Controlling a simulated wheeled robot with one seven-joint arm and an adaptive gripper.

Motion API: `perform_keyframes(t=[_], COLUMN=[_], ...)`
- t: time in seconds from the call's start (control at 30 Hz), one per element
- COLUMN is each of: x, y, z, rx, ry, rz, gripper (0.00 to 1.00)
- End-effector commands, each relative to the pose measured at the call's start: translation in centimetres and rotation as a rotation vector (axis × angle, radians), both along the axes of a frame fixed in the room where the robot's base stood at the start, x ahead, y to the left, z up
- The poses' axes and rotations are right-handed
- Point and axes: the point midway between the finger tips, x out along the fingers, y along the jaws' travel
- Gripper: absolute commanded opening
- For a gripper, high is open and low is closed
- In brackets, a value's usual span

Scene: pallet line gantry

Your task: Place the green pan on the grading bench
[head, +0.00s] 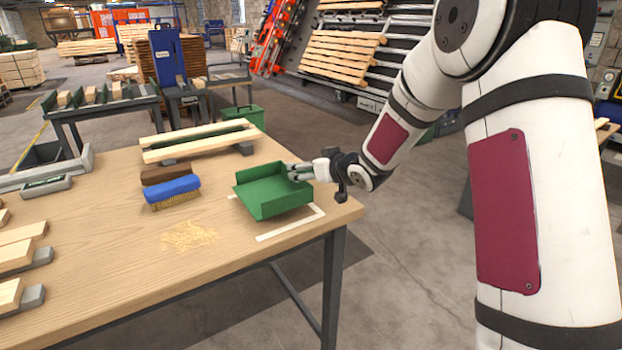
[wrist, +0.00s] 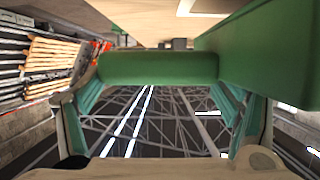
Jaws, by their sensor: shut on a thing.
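The green pan (head: 272,194) is an open dustpan-like tray at the right end of the wooden grading bench (head: 110,245). It is over a pale corner marking (head: 292,226) near the bench edge. I cannot tell whether its base touches the top or hangs just above it. My gripper (head: 300,172) comes from the right and is shut on the pan's right side. In the wrist view the pan's green body (wrist: 265,55) fills the upper right, with a green bar (wrist: 158,67) between my fingers. The bench top (wrist: 130,15) shows at the upper edge.
A blue brush (head: 173,187) and a dark brown block (head: 165,173) lie left of the pan. Shavings (head: 188,236) are scattered in front. Pale boards (head: 200,143) lie behind. Wood pieces (head: 15,255) sit at the left. A green bin (head: 243,115) stands behind the bench.

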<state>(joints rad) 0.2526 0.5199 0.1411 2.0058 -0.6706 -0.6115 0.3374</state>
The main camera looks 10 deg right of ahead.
Motion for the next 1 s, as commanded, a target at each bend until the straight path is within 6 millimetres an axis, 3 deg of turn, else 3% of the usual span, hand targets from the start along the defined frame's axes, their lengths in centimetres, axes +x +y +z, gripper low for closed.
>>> perform_keyframes(t=[0.23,0.6,0.63,0.7,1.0], x=[0.0,0.0,-0.1,-0.1,-0.1], y=[0.1,0.0,0.0,0.0,0.0], z=[-3.2,-3.6,-3.7,-3.6,-3.6], rx=[0.002,0.001,-0.001,-0.001,0.000], ry=[0.002,0.000,0.002,0.002,0.001], rz=[0.000,0.000,0.000,0.000,0.000], gripper=[0.37,0.37,0.86,1.00,1.00])
